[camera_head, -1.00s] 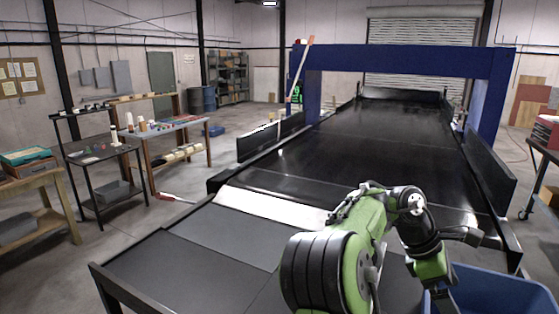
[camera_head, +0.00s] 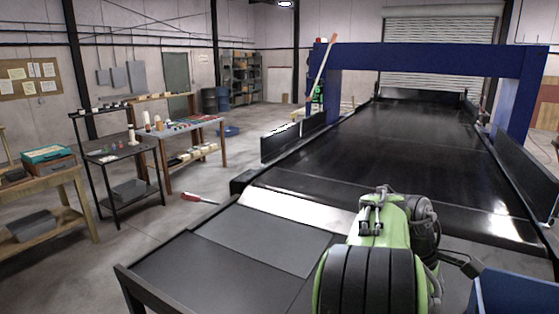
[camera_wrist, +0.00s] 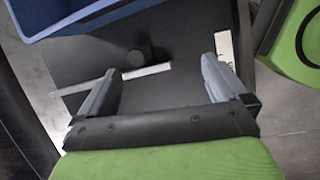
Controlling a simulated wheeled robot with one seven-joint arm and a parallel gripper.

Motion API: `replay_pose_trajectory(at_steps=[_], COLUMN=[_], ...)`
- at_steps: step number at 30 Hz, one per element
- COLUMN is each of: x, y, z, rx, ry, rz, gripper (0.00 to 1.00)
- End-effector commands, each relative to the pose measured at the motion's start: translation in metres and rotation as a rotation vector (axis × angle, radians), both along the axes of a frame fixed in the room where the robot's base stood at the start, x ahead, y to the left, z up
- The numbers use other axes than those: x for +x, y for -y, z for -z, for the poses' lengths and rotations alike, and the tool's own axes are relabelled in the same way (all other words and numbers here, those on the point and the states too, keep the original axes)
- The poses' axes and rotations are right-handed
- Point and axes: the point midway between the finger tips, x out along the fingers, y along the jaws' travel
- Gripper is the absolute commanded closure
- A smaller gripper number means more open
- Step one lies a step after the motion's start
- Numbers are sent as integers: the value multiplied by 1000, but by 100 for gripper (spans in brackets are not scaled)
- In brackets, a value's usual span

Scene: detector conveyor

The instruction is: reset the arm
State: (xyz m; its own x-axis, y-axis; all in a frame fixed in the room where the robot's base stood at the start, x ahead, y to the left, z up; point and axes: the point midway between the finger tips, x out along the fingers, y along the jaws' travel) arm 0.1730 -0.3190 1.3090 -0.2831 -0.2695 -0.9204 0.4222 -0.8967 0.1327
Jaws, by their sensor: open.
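My arm, green with black ribbed rings, fills the lower right of the head view, folded close to my body. In the wrist view my gripper (camera_wrist: 163,90) has its two grey fingers wide apart with nothing between them. Past the fingers lies a dark flat surface (camera_wrist: 185,45) with a pale strip and a round dark shape on it. In the head view the gripper's fingers are hidden behind the arm.
A black conveyor (camera_head: 390,150) runs back under a blue arch (camera_head: 430,60). A blue bin (camera_head: 515,292) stands at the lower right and shows in the wrist view (camera_wrist: 90,17). A red-handled tool (camera_head: 195,198) lies on the floor. Workbenches (camera_head: 180,130) stand left.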

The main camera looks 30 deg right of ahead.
Motion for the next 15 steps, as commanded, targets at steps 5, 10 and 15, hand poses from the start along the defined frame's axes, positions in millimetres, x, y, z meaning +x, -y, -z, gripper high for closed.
replay_pose_trajectory(at_steps=[5,10,15], x=[25,49,42], y=[-46,-122,-239], z=[23,40,62], rx=[26,87,212], ry=[192,425,687], rz=[43,110,216], gripper=[0,0,0])
